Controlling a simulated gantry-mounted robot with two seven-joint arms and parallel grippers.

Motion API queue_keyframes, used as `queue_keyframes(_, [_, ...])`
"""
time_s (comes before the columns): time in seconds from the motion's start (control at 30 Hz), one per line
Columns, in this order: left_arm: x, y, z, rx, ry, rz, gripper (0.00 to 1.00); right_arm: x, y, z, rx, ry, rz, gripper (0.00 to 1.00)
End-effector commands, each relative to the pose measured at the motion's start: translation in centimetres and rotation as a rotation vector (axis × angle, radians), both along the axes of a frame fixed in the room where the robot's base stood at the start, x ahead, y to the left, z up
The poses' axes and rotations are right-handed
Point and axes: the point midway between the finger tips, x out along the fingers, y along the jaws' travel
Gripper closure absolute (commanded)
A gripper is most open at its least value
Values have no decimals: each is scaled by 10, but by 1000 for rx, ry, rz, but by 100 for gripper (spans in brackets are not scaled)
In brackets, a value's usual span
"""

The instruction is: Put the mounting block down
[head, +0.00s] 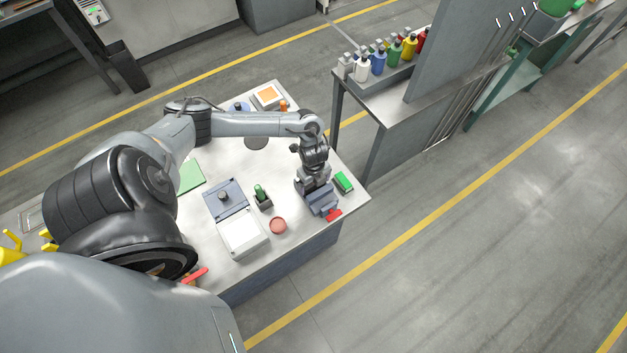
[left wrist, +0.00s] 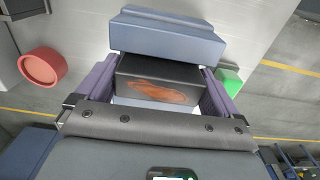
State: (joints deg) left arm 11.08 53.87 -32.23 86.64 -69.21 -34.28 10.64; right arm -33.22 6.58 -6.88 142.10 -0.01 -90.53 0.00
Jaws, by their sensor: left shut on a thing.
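The mounting block (head: 323,202) is a blue-grey stepped block at the table's right corner in the head view. My left gripper (head: 315,186) is above it, pointing down, and shut on it. In the left wrist view the fingers (left wrist: 158,88) are on either side of a dark part with an orange-brown patch. A blue-grey part of the mounting block (left wrist: 165,38) shows beyond that. I cannot tell whether its underside touches the table. My right gripper is not in view.
A green-topped block (head: 343,182) and a red piece (head: 333,215) lie close to the mounting block. The table edge is near.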

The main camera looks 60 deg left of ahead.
Motion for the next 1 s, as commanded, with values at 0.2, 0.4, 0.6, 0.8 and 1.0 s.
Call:
queue_keyframes(0.2, [1, 0, -3, -1, -2, 0, 65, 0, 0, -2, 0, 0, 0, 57])
queue_keyframes(0.4, [1, 0, -3, 0, -1, 0, 0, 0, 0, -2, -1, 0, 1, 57])
queue_keyframes(0.6, [0, 0, -1, 0, 0, 0, 0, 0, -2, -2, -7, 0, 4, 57])
queue_keyframes(0.8, [1, 0, 20, -1, -2, -3, 0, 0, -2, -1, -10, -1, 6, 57])
queue_keyframes(1.0, [1, 1, 55, 2, -4, -3, 0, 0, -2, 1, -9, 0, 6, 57])
